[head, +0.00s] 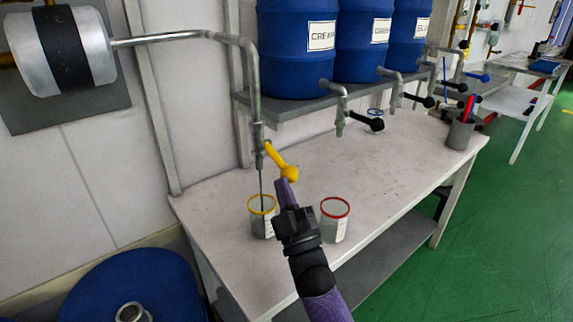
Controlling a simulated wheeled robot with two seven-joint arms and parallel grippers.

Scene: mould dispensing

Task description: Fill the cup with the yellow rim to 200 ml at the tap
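The cup with the yellow rim (252,222) stands upright on the white bench, under the spout of the tap (258,150). A thin dark stream runs from the spout down into the cup. Its level and its scale cannot be read from here. The tap's yellow lever (276,157) slants down to the right and ends in a round knob. My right gripper (284,187) is at that knob, its tip touching or just below it. The fingers are seen edge-on, so I cannot tell whether they are open or shut. My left gripper is not in view.
A cup with a red rim (335,207) stands right of my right gripper. Blue barrels (297,50) with black-handled taps sit on a shelf (290,112) behind. A blue-rimmed cup (375,113) and a grey holder (460,134) stand farther back. The bench (400,165) is clear at the middle right.

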